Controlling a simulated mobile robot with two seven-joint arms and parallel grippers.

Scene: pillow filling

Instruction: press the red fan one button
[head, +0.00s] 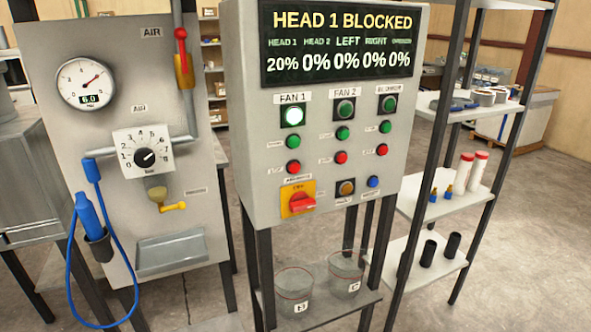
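The red fan one button (293,167) is a small round button on the front of the grey control panel (240,140). It is in the FAN 1 column, below the green fan one button (293,142). The display (337,42) above reads "HEAD 1 BLOCKED", with 20% under HEAD 1 and 0% in the other columns. Neither of my grippers shows in the head view.
FAN 2 and blower buttons are to the right. The air panel (60,130) with a blue hose stands left, a shelf rack (455,195) right.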

